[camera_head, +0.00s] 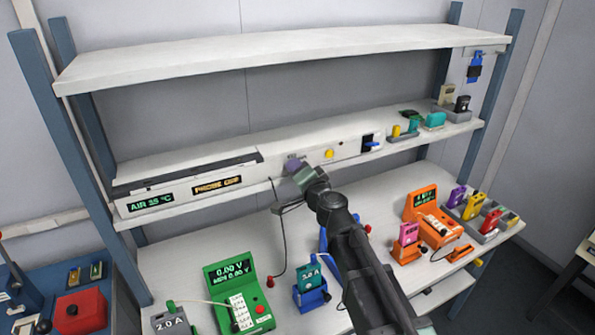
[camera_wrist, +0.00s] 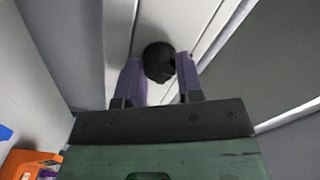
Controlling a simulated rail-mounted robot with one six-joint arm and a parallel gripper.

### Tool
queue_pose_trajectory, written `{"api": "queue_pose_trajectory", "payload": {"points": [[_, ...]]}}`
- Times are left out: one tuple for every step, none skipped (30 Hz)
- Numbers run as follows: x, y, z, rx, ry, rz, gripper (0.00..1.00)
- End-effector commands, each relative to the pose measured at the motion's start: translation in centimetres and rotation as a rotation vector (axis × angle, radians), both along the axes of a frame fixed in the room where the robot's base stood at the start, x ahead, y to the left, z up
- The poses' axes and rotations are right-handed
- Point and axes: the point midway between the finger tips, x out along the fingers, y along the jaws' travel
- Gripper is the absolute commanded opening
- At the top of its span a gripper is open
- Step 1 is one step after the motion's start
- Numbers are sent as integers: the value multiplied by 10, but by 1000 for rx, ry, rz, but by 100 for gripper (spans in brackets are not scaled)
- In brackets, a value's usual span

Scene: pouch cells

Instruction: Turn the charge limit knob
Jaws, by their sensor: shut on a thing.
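In the wrist view a round black knob (camera_wrist: 158,54) sticks out of a pale panel strip, between the two purplish fingers of my gripper (camera_wrist: 158,64). The fingers are shut on its sides. No label shows beside it, and its pointer angle cannot be read. In the head view my gripper (camera_head: 292,165) is at the front panel (camera_head: 313,153) of the middle shelf and hides the knob. A yellow button (camera_head: 329,154) and a dark switch with a blue part (camera_head: 372,142) sit to the right on that panel.
Left on the shelf front are displays reading "AIR 25 °C" (camera_head: 150,201) and "PROBE OFF" (camera_head: 217,185). Below stand a green meter (camera_head: 232,274), a blue holder (camera_head: 311,298) and an orange meter (camera_head: 421,201). A cable (camera_head: 284,240) hangs beside my gripper.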

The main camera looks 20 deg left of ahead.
Motion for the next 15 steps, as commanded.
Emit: {"api": "queue_pose_trajectory", "payload": {"points": [[-1, -1, -1, -1, -1, 0, 10], [-1, 0, -1, -1, -1, 0, 10], [-1, -1, -1, -1, -1, 0, 10], [-1, -1, -1, -1, -1, 0, 10], [-1, -1, -1, -1, -1, 0, 10], [-1, 0, -1, -1, -1, 0, 40], [-1, 0, -1, -1, -1, 0, 44], [-1, 0, -1, -1, -1, 0, 49], [-1, 0, 0, -1, -1, 0, 55], [-1, 0, 0, -1, -1, 0, 59], [0, 0, 0, 0, 0, 0, 59], [0, 0, 0, 0, 0, 0, 59], [0, 0, 0, 0, 0, 0, 59], [0, 0, 0, 0, 0, 0, 59], [0, 0, 0, 0, 0, 0, 59]]}}
